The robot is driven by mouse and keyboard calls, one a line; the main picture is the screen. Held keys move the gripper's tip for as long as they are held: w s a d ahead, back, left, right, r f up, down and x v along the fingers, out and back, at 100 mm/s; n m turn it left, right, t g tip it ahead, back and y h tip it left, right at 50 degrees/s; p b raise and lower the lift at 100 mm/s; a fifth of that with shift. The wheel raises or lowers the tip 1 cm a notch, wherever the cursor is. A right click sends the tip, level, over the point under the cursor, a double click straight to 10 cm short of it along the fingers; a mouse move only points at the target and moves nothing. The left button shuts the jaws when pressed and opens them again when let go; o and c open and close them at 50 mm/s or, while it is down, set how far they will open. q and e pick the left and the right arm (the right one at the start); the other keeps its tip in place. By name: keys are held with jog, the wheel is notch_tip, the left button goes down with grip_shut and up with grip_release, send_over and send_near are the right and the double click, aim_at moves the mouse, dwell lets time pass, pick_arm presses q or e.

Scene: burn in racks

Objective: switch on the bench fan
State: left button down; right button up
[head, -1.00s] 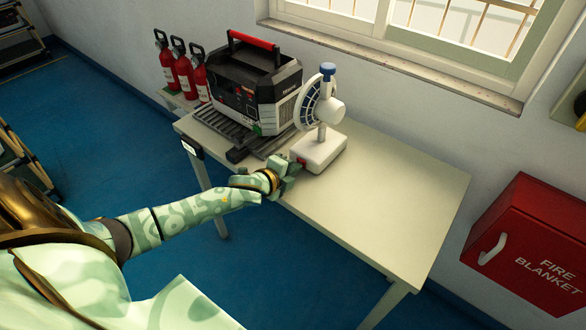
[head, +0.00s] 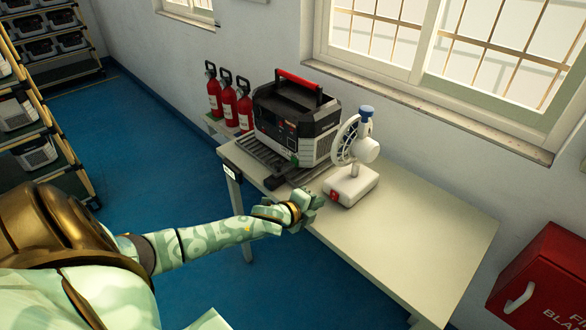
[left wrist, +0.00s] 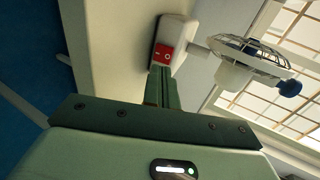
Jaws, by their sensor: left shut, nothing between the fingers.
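The bench fan (head: 351,187) stands upright on the table, with a white base, a caged head and a blue knob on top. It also shows in the left wrist view (left wrist: 240,62), lying sideways in the picture. Its red rocker switch (head: 333,196) is on the base's side facing me; in the left wrist view the switch (left wrist: 164,54) lies just beyond my fingertips. My left gripper (head: 314,200) is shut and empty, a little short of the switch; the fingers (left wrist: 161,80) point at it. Whether they touch it I cannot tell. My right gripper is not in view.
The table (head: 420,230) is clear to the right of the fan. A grey power unit (head: 295,115) with a red handle stands left of the fan on a dark slatted tray. Several red extinguishers (head: 229,102) stand behind left. A red cabinet (head: 545,280) is at the right.

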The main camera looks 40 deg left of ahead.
pick_arm(q)
jog(key=p+v, duration=0.1)
jog(key=v, duration=0.2)
jog(key=shift+s+r, duration=0.2)
jog(key=shift+p+v, duration=0.75)
jog(key=shift+v, duration=2)
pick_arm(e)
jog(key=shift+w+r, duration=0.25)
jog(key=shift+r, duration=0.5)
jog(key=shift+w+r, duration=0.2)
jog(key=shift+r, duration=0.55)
